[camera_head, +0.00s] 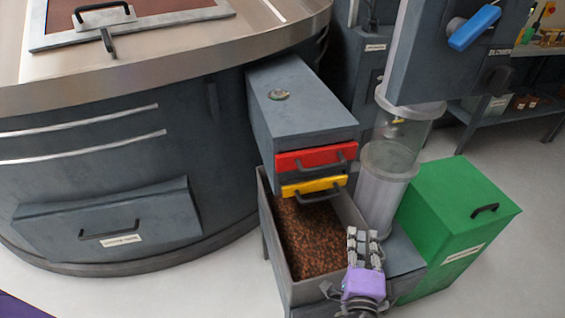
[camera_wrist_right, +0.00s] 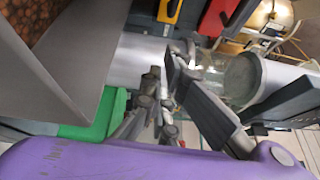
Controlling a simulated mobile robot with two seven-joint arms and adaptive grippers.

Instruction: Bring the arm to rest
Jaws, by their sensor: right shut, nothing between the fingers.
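My right gripper (camera_head: 363,236), with a purple body, is at the lower middle of the head view, by the right rim of the open grey bin (camera_head: 350,212) of brown beans. Its fingers point up the picture, toward the foot of the clear tube. It is shut and holds nothing. In the right wrist view the dark fingers (camera_wrist_right: 168,88) reach out past my purple gripper body, with the tube beyond them. I cannot tell its exact height above the bin. My left gripper is not in view.
A clear tube (camera_head: 398,145) stands just beyond the gripper. A green box (camera_head: 455,225) is to its right. Red (camera_head: 315,157) and yellow (camera_head: 313,186) drawer fronts hang over the bin's back. A big round machine (camera_head: 100,190) fills the left. Pale floor is open at right.

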